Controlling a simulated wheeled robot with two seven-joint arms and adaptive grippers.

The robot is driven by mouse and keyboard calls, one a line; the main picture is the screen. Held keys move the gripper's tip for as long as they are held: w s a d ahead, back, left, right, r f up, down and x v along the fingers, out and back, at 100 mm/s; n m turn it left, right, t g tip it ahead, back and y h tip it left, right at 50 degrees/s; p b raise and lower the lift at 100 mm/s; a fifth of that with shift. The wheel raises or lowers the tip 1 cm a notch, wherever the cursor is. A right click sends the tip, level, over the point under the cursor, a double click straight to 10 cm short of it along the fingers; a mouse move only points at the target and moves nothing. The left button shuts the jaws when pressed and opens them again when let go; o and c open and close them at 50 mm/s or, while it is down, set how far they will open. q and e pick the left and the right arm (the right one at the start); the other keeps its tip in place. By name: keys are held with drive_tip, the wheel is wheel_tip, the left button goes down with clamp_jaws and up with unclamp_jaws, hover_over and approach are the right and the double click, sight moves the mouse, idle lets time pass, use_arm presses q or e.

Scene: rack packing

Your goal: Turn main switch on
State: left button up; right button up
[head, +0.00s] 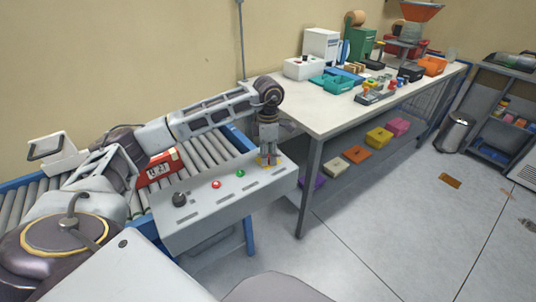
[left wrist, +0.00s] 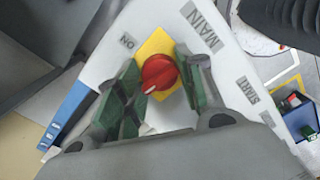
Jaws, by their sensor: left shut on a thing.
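The main switch is a red rotary knob (left wrist: 160,73) on a yellow plate (left wrist: 153,44), labelled MAIN, in the left wrist view. An ON label is to the left of the plate. In the head view the yellow plate (head: 276,161) shows at the right end of the grey control panel (head: 228,203), with the knob mostly hidden. My left gripper (head: 268,156) points down onto the switch. In the left wrist view its green-padded fingers (left wrist: 160,85) are on both sides of the red knob, shut on it. My right gripper is not in view.
The panel also holds a red button (head: 216,184), a green button (head: 240,173) and a black knob (head: 179,199). Behind it is a roller conveyor (head: 205,146) with a red box (head: 160,168). A cluttered white table (head: 318,112) stands to the right, with open floor before it.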

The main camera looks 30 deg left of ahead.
use_arm(q)
drive_tip(key=m, duration=0.2)
drive_tip(key=shift+m, duration=0.4)
drive_tip(key=m, duration=0.3)
drive_tip(key=shift+m, duration=1.2)
drive_tip(key=m, duration=0.3)
drive_tip(key=shift+b, duration=0.35)
drive_tip(key=shift+m, duration=0.8)
drive_tip(key=m, duration=0.3)
drive_tip(key=shift+m, duration=0.3)
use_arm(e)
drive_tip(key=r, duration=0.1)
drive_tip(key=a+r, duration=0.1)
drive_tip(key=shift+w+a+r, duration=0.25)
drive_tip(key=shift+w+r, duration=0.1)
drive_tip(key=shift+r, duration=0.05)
use_arm(q)
drive_tip(key=shift+m, duration=0.3)
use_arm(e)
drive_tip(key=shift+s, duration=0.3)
